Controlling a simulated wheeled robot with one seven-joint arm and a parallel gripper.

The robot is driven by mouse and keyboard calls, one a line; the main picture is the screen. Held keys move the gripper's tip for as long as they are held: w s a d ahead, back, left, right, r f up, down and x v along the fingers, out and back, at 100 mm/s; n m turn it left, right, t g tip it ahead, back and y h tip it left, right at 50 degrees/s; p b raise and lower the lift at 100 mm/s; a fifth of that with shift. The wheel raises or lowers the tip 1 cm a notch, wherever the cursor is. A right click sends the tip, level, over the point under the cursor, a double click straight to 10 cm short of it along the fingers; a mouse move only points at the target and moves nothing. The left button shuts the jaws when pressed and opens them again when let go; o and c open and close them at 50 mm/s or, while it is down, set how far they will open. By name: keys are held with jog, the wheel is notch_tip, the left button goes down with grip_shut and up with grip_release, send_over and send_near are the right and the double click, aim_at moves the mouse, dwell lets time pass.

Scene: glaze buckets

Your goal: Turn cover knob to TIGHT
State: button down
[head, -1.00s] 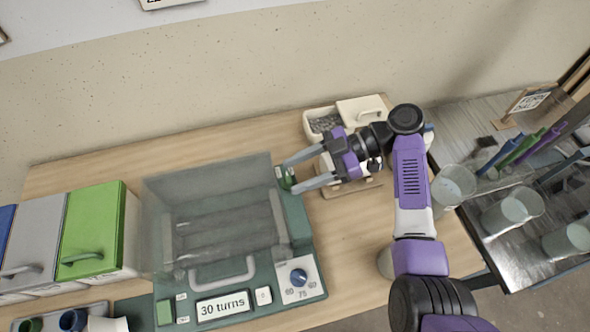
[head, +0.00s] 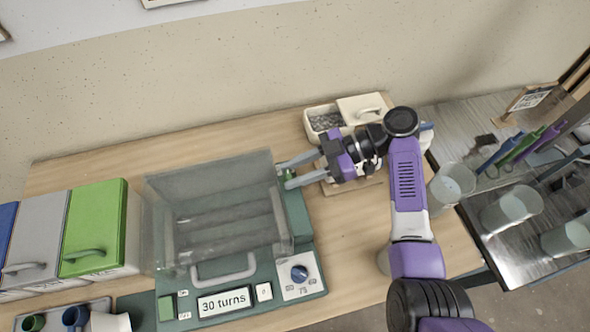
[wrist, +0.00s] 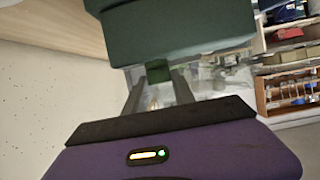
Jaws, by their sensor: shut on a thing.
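The green machine (head: 290,262) with a clear cover (head: 210,215) stands on the wooden table. The green cover knob (wrist: 157,70) is at its right side, toward the back. My gripper (head: 285,176) reaches it from the right and is shut on the knob, one finger on each side. In the wrist view the knob sits between my fingertips, just below the dark green machine body (wrist: 175,35). The fingers hide most of the knob in the head view. No TIGHT mark is readable.
The machine's front has a blue dial (head: 299,273) and a "30 turns" display (head: 224,302). Lidded bins, one green (head: 93,225), stand at left. A cream container (head: 326,117) is behind my gripper. Translucent buckets (head: 511,206) stand on the right-hand table.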

jog(key=m+t, duration=0.2)
jog(key=t, duration=0.1)
jog(key=m+t+p, duration=0.1)
jog(key=shift+s+m+y, duration=0.3)
jog(key=shift+s+m, duration=0.05)
jog(key=shift+m, duration=0.05)
jog(key=shift+s+a+m+t+h, duration=0.1)
jog(key=shift+m+t+h, duration=0.3)
jog(key=shift+m+t, duration=0.9)
jog(key=shift+s+m+t+h, duration=0.1)
jog(key=shift+m+t+h, duration=0.3)
jog(key=shift+m+t, duration=0.85)
jog(key=shift+t, duration=0.45)
jog(key=c, duration=1)
grip_release()
jog(key=shift+c, duration=0.2)
jog(key=b+v, duration=0.2)
jog(key=v, duration=0.5)
jog(key=shift+s+d+r, duration=0.2)
jog(key=shift+d+r, duration=0.05)
jog(key=shift+d, duration=0.05)
